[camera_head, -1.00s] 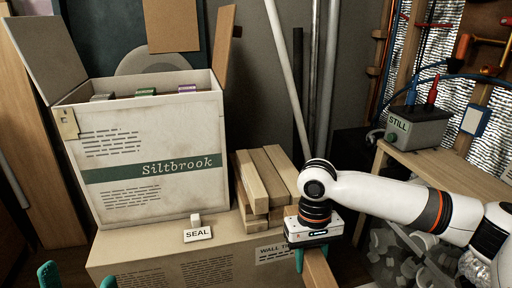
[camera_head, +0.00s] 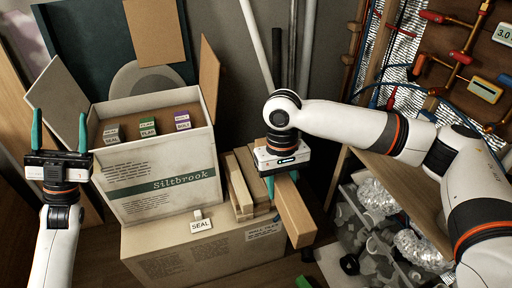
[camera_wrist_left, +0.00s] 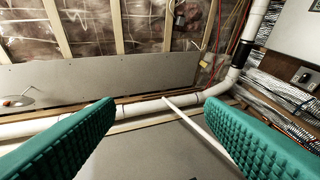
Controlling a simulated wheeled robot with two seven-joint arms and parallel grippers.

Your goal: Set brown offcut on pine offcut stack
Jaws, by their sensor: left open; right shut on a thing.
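The pine offcut stack (camera_head: 239,184) lies on the right end of a cardboard carton, several pale lengths piled together. The brown offcut (camera_head: 294,215) is a longer, darker length just right of the stack in the head view. My right gripper (camera_head: 282,180) is shut on its far part. The offcut slopes down toward the camera, its near end free beyond the carton's right edge. My gripper hides its far end and part of the stack. My left gripper (camera_head: 60,118) is open and empty, raised fingers-up at the left; its fingers also frame the left wrist view (camera_wrist_left: 160,135).
The open Siltbrook box (camera_head: 160,175) stands left of the stack, flaps up, small labelled boxes inside. A SEAL tag (camera_head: 201,225) sits before it on the carton (camera_head: 190,252). Pipes (camera_head: 259,45) lean behind. A clear bin (camera_head: 372,235) and wooden bench (camera_head: 405,195) stand right.

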